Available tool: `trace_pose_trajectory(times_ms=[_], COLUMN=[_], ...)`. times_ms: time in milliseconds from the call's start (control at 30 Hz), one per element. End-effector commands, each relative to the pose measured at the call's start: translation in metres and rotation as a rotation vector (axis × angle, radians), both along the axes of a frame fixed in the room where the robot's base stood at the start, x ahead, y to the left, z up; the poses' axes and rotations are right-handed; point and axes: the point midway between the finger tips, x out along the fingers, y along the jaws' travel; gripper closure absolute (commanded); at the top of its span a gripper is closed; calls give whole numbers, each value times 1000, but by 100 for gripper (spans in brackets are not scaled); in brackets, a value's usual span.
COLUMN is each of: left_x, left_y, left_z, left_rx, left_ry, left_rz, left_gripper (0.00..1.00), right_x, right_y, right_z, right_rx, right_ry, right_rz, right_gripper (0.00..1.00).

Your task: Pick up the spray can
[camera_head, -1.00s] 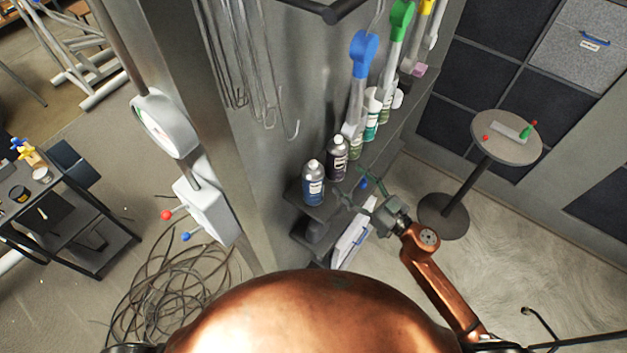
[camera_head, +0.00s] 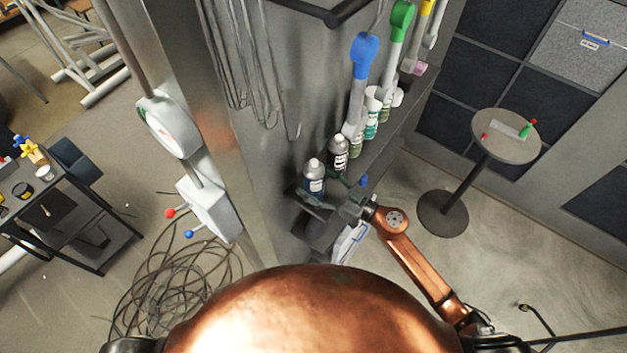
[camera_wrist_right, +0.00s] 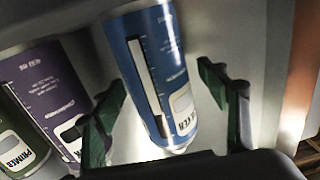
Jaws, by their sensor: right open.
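A blue spray can (camera_head: 313,183) with a grey top stands at the near end of the shelf in the head view. In the right wrist view the same blue can (camera_wrist_right: 150,75) reaches in between the green-padded fingers of my open right gripper (camera_wrist_right: 165,105). The fingers lie on either side of it, with a visible gap at the right finger; contact at the left finger is unclear. In the head view my right gripper (camera_head: 335,196) is at the can's lower part and partly hides it. My left gripper is not in view.
A dark can (camera_head: 338,152) stands behind the blue one; a purple can (camera_wrist_right: 62,85) and a green-edged can (camera_wrist_right: 18,140) are close to the left finger. More bottles (camera_head: 372,112) line the shelf. A grey wall panel (camera_head: 270,150) stands left. A round table (camera_head: 500,150) is at right.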

Motion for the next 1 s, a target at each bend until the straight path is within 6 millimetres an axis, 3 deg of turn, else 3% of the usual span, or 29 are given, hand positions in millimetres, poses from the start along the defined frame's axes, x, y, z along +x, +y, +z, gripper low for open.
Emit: trace_pose_trajectory(times_ms=[133,867,1000], left_x=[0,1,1], left_y=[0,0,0], left_z=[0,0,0], left_rx=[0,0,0], left_ry=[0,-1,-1], left_rz=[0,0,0], left_gripper=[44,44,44], right_x=[0,0,0], right_y=[0,-1,-1], right_z=[0,0,1], right_rx=[0,0,2], right_ry=[0,0,-1], right_rz=[-1,-1,-1], right_gripper=[32,83,83])
